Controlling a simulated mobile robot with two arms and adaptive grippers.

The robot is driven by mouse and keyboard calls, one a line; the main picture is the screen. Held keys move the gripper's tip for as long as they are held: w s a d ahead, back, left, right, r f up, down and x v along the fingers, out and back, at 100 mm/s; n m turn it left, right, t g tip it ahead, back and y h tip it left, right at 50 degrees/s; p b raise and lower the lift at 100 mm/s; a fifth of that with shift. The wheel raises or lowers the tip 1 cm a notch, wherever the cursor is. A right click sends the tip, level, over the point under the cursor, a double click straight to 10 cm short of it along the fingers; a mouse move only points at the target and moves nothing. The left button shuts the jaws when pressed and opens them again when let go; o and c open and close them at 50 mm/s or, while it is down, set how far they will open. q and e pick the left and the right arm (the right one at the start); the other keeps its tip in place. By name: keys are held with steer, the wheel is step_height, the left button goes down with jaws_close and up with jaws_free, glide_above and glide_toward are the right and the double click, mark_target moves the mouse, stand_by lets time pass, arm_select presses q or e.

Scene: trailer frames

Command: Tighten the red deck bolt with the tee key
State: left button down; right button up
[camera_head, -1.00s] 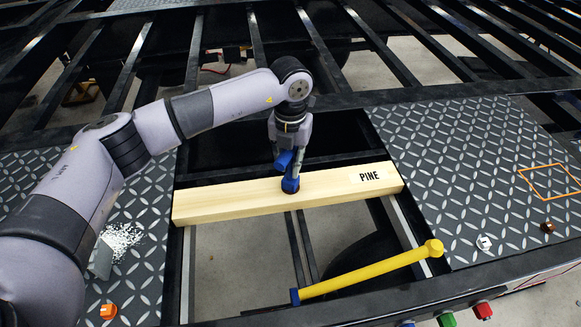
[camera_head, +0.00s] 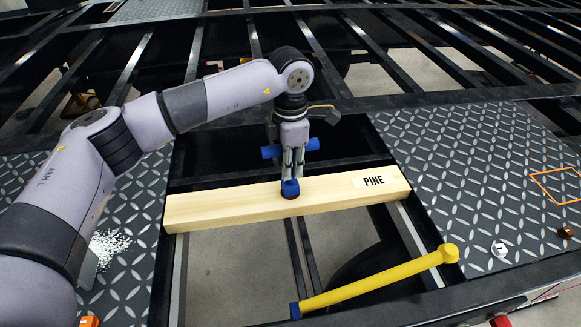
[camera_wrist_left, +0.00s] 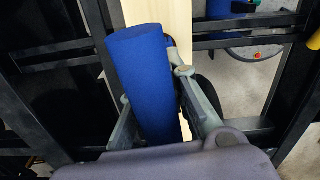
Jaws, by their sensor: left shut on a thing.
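The tee key (camera_head: 271,151) has a blue crossbar and a blue socket end, and it stands upright over the pine plank (camera_head: 230,205). My left gripper (camera_head: 293,160) points down and is shut on the key. In the left wrist view the blue bar (camera_wrist_left: 145,80) lies between the two fingers (camera_wrist_left: 160,105). The key's blue socket sits over a small dark reddish spot on the plank, which looks like the deck bolt (camera_head: 291,196). The bolt is mostly hidden by the socket, so its height cannot be told. My right gripper is not in view.
A yellow bar (camera_head: 375,278) with a blue end lies across the frame opening at front right. Dark tread plates (camera_head: 460,180) flank the opening; white bits (camera_head: 108,248) lie on the left one. Black trailer beams (camera_head: 400,103) run behind the plank.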

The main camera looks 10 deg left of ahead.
arm_select(q)
steer(key=shift+r, duration=0.1)
steer(key=c, duration=1.5)
jaws_free()
steer(key=shift+o, duration=0.2)
